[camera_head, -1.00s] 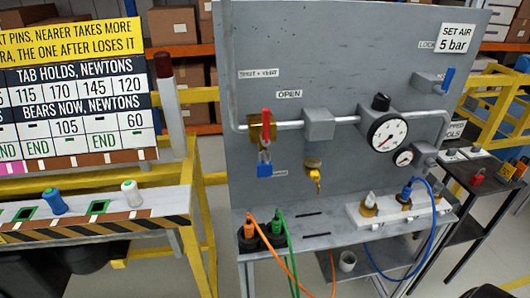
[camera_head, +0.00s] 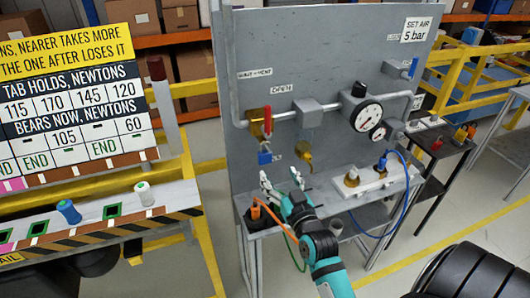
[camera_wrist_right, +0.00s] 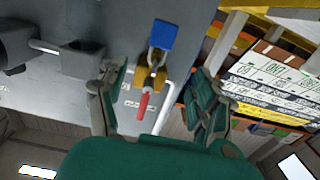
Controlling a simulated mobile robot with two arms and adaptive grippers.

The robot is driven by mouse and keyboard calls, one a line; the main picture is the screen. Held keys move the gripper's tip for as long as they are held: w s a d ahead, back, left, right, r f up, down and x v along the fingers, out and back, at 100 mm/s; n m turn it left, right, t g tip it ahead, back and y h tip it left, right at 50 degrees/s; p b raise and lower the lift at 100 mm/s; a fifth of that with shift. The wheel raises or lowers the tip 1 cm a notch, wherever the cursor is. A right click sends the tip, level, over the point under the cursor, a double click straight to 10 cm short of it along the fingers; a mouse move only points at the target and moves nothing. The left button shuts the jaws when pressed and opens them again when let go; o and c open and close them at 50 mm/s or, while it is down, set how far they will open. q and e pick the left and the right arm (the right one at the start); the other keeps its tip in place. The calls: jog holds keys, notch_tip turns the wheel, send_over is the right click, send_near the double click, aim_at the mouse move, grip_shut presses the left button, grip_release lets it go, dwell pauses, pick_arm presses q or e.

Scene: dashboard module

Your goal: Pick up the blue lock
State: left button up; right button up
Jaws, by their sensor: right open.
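The blue lock (camera_head: 265,157) hangs below the red-handled valve (camera_head: 267,122) on the grey panel. In the right wrist view, which is upside down, the blue lock (camera_wrist_right: 163,36) shows with its shackle at the brass valve part and the red handle (camera_wrist_right: 143,105) beyond. My right gripper (camera_head: 281,178) is open and empty, just below and in front of the lock in the head view. In the wrist view its fingers (camera_wrist_right: 158,75) stand apart on either side of the valve and lock line, not visibly touching the lock. My left gripper is not in view.
The grey panel (camera_head: 330,60) carries pipes, a pressure gauge (camera_head: 367,116) and a brass tap (camera_head: 304,150) right of the lock. Orange and green cables and a blue hose (camera_head: 407,185) are at the bench below. A yellow-framed rack with a sign (camera_head: 75,100) stands left.

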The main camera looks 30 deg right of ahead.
aim_at(266, 154)
jog(key=p+x, duration=0.3)
jog(key=x, duration=0.7)
jog(key=shift+w+f, duration=0.1)
jog(key=shift+w, duration=0.1)
jog(key=shift+w+d+f, duration=0.15)
jog(key=shift+w+d, duration=0.1)
jog(key=shift+w, duration=0.3)
jog(key=shift+s+a, duration=0.1)
jog(key=shift+c, duration=0.9)
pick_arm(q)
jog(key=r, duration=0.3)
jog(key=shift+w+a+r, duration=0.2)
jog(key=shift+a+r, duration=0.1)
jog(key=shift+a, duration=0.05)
pick_arm(e)
jog(key=c, duration=1.1)
